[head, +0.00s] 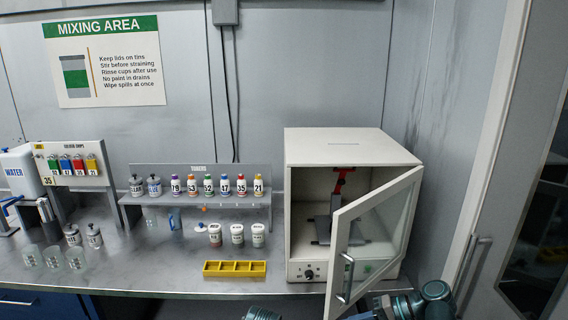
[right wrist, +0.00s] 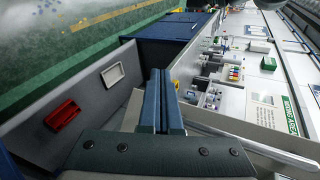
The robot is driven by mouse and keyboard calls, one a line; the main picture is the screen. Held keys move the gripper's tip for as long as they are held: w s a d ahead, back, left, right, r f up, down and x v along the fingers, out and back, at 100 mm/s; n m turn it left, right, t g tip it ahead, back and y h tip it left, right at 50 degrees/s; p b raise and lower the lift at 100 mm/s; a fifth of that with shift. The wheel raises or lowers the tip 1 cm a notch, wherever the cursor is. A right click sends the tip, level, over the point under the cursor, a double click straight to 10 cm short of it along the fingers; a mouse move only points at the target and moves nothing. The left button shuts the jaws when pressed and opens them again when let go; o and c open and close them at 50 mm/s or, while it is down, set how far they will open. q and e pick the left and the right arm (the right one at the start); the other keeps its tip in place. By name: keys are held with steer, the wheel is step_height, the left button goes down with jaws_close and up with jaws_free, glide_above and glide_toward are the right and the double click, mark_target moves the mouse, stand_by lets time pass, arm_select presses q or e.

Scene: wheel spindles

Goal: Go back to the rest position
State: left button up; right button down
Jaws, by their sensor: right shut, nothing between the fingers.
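My right gripper (right wrist: 163,98) shows in the right wrist view with its two blue fingers closed together and nothing between them. In the head view, teal parts of my right arm show at the bottom right, just below the open cabinet door (head: 375,235). I cannot tell whether they touch the door. The white cabinet (head: 345,148) stands on the bench with its glass door swung open toward me, and a red and grey device (head: 342,180) stands inside. Another teal part of mine peeks in at the bottom edge. My left gripper is not in view.
The grey bench (head: 180,262) carries a yellow tray (head: 235,269), several lidded cups and a rack of toner bottles (head: 198,198). A water container (head: 20,170) stands at the left. In the wrist view, a grey panel with a red handle (right wrist: 62,115) lies left of the gripper.

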steer(key=s+a+f+n+g+h, duration=0.2)
steer(key=s+a+f+n+h, duration=0.5)
steer(key=a+f+h, duration=0.3)
steer(key=s+f+h, duration=0.1)
steer(key=h, duration=0.2)
steer(key=shift+s+a, duration=0.15)
steer(key=shift+a, duration=0.05)
steer(key=shift+f, duration=0.1)
